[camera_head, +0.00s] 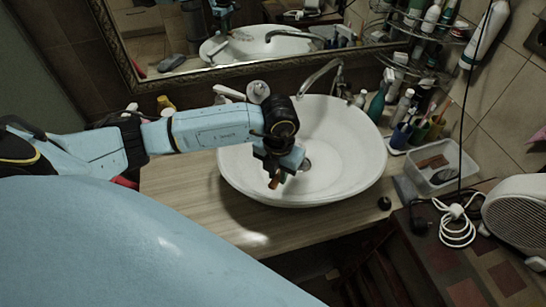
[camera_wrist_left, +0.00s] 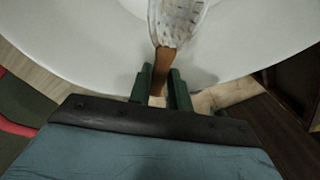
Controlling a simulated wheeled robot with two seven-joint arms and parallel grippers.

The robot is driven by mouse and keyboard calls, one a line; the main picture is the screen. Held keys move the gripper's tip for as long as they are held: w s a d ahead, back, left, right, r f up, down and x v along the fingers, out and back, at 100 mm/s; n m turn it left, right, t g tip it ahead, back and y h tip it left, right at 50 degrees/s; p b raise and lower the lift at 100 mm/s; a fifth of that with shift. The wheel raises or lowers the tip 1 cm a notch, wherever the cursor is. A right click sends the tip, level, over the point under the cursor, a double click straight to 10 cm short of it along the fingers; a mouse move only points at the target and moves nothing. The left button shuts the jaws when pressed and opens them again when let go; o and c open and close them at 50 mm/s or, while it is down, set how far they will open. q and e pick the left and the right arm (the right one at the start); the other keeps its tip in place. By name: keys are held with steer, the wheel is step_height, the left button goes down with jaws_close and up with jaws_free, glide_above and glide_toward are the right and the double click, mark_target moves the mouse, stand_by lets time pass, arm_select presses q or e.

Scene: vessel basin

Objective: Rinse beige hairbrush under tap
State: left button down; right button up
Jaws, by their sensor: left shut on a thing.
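The beige hairbrush shows in the left wrist view with a pale head (camera_wrist_left: 180,20), cut off by the top edge, and a brown handle (camera_wrist_left: 163,60). My left gripper (camera_wrist_left: 161,84) is shut on the handle, with a dark green finger on each side. In the head view my left gripper (camera_head: 276,168) is over the front left part of the white basin (camera_head: 350,160). A small brown bit of the brush (camera_head: 274,182) shows below it; the rest is hidden. The tap (camera_head: 322,74) stands behind the basin, apart from the gripper. I see no running water. My right gripper is not in view.
Bottles (camera_head: 376,104) and cups with brushes (camera_head: 402,134) stand right of the basin. A clear plastic tub (camera_head: 438,178) is farther right. A framed mirror (camera_head: 160,72) is behind. The wooden counter (camera_head: 180,190) has free room at left.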

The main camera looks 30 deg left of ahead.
arm_select(q)
steer(key=shift+s+a+f+n, duration=0.15)
steer(key=shift+s+a+n, duration=0.25)
steer(key=shift+n, duration=0.5)
steer(key=shift+w+a+f+n, duration=0.15)
steer(key=shift+w+f+n, duration=0.05)
steer(key=shift+n, duration=0.1)
steer(key=w+a+f+b, duration=0.1)
steer(key=w+a+b, duration=0.1)
steer(key=w+b, duration=0.3)
steer(key=w+a+f+b, duration=0.1)
steer(key=w+a+b, duration=0.1)
steer(key=w+b, duration=0.4)
steer(key=shift+w+a+f, duration=0.15)
steer(key=shift+w+f, duration=0.15)
steer(key=shift+w, duration=0.7)
